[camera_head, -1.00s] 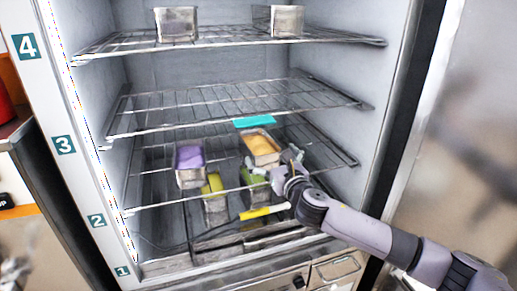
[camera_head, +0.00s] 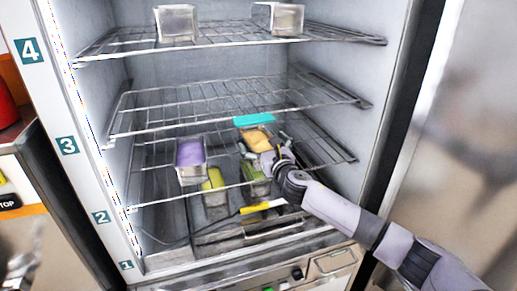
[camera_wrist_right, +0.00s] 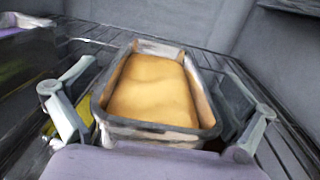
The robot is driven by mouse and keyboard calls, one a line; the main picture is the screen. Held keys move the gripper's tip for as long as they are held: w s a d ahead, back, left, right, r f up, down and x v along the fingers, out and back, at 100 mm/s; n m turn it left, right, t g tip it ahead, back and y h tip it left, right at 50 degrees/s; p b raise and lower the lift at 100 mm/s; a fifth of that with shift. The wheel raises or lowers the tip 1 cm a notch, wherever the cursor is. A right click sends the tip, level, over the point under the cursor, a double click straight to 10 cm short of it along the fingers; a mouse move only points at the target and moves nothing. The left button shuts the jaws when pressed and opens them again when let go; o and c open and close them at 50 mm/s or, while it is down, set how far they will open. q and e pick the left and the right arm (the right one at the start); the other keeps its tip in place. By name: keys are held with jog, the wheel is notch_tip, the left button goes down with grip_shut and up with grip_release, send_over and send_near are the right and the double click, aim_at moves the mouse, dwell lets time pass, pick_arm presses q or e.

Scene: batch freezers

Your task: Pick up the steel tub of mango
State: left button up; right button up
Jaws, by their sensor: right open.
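The steel tub of mango (camera_head: 257,140), filled with orange-yellow stuff, stands on a wire shelf inside the freezer. My right gripper (camera_head: 264,153) is at its near end, partly covering it. In the right wrist view the tub (camera_wrist_right: 153,130) lies between the two spread fingers of the gripper (camera_wrist_right: 158,118), one on each side. The fingers are open, with a gap to the tub's sides. My left gripper does not show clearly; a blurred shape at the lower left edge cannot be made out.
A tub with purple filling (camera_head: 190,158) stands to the left on the same shelf. Tubs with yellow (camera_head: 214,182) and green (camera_head: 256,180) filling sit lower. A wire shelf (camera_head: 230,98) hangs above. Two steel tubs stand on the top shelf. A turquoise piece (camera_head: 254,119) shows behind the mango tub.

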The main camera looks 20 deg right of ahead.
jog(key=c, duration=1.7)
jog(key=shift+r, duration=0.1)
jog(key=shift+c, duration=0.6)
